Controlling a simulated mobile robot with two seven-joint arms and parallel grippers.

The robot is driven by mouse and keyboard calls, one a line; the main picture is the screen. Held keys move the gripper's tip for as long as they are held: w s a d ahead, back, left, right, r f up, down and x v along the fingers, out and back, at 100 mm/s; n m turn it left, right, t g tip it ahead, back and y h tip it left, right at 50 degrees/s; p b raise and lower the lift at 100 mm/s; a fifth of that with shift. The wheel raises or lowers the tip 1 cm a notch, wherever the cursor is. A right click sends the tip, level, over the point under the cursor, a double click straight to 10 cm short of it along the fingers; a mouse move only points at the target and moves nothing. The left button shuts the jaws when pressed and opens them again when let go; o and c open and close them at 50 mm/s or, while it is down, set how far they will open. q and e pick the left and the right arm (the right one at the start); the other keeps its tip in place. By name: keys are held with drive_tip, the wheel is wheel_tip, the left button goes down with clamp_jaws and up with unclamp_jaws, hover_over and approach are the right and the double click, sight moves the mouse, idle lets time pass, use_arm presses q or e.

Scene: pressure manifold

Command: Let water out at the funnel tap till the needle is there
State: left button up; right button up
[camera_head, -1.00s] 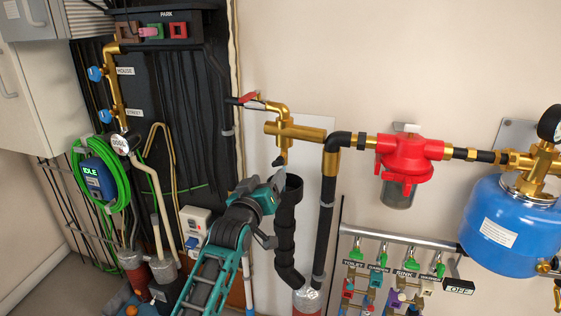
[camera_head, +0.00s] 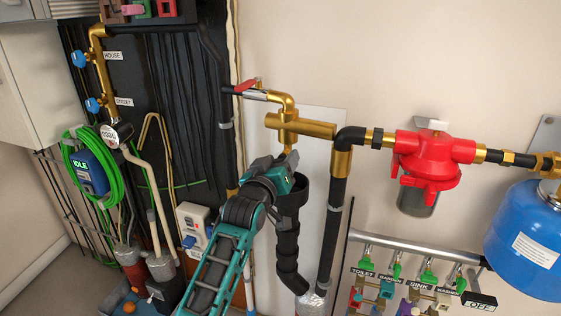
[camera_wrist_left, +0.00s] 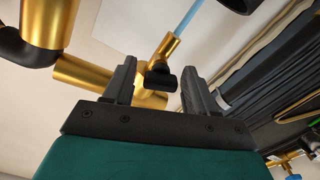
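The funnel tap shows in the left wrist view as a short brass piece with a black handle (camera_wrist_left: 160,78). In the head view my left gripper (camera_head: 287,160) hides the tap, just under the horizontal brass body (camera_head: 300,126) and over the mouth of the black funnel pipe (camera_head: 288,235). My left gripper also shows in the left wrist view (camera_wrist_left: 158,68): its two dark fingers are apart, with the black handle in the gap between them. I cannot tell whether they touch it. No gauge needle is in view now. My right gripper is not in view.
A red-handled lever valve (camera_head: 247,86) sits up left of the tap. A red regulator (camera_head: 435,155) and a blue tank (camera_head: 528,240) are at right. Labelled green taps (camera_head: 397,269) line a rail below. A meter (camera_head: 110,135) and green hose are at left.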

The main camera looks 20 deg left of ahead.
use_arm(q)
drive_tip(key=c, duration=0.9)
drive_tip(key=shift+r+m+p, duration=0.25)
drive_tip(key=shift+m+p, duration=0.55)
drive_tip(key=shift+p, duration=0.2)
drive_tip(key=shift+m+p, duration=0.75)
drive_tip(key=shift+m, duration=0.25)
drive_tip(key=shift+f+m, duration=0.2)
drive_tip(key=shift+m, duration=0.3)
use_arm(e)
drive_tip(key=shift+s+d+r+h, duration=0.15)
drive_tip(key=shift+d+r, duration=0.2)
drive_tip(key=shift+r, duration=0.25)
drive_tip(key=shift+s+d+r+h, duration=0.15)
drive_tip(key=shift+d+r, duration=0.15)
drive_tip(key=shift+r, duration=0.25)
use_arm(q)
drive_tip(key=o, duration=1)
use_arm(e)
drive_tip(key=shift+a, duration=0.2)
use_arm(q)
drive_tip(key=shift+o, duration=0.2)
drive_tip(key=s, duration=1.2)
drive_tip(key=shift+s+a+p, duration=0.25)
drive_tip(key=shift+s+p, duration=0.15)
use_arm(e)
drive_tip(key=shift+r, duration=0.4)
